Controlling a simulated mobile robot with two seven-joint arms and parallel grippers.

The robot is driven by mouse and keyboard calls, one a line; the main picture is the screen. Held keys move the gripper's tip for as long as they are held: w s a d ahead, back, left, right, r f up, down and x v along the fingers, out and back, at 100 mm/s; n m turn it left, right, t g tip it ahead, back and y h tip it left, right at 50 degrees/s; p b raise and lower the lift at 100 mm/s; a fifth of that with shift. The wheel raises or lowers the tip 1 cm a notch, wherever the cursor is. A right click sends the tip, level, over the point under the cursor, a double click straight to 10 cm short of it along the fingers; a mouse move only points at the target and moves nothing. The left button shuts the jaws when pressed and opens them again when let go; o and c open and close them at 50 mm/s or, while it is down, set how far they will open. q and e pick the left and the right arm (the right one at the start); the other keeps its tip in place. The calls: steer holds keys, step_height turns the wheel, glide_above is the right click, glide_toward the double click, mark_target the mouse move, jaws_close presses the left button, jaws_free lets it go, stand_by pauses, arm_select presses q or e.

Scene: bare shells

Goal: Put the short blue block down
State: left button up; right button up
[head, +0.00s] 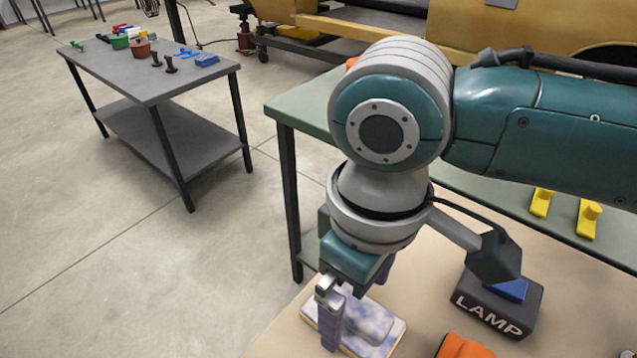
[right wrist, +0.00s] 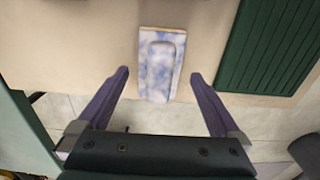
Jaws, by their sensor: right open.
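A short, rounded block (right wrist: 160,64), mottled pale blue and white, lies on a similarly mottled flat plate (right wrist: 147,36) on the beige tabletop. In the head view the block (head: 372,318) and the plate (head: 392,342) show partly behind my right gripper. My right gripper (right wrist: 159,75) is open, with one purple finger on each side of the block and a gap to both. It also shows in the head view (head: 335,315). I cannot tell its height over the block. My left gripper is not in view.
A dark box marked LAMP (head: 490,312) with a plain blue piece (head: 511,289) on it stands to the right. An orange object (head: 463,347) is at the front edge. Yellow parts (head: 588,218) lie on the green table (head: 300,108). A far grey table (head: 190,80) holds small items.

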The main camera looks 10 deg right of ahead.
mark_target(357, 304)
step_height(357, 304, up, 9)
steer(key=p, duration=0.1)
steer(key=s+a+f+m+t+y, duration=0.1)
steer(key=s+a+f+t+y, duration=0.1)
steer(key=s+a+y, duration=0.3)
steer(key=s+d+m+h, duration=0.2)
steer(key=s+d, duration=0.1)
steer(key=d, duration=0.4)
steer(key=s+d+m+t+h, duration=0.1)
steer(key=s+d+m+h, duration=0.1)
steer(key=s+d, duration=0.2)
steer(key=d+f, duration=0.1)
steer(key=d, duration=0.2)
steer(key=shift+d+m+t+h, duration=0.15)
steer(key=shift+m+t+h, duration=0.15)
steer(key=shift+h, duration=0.1)
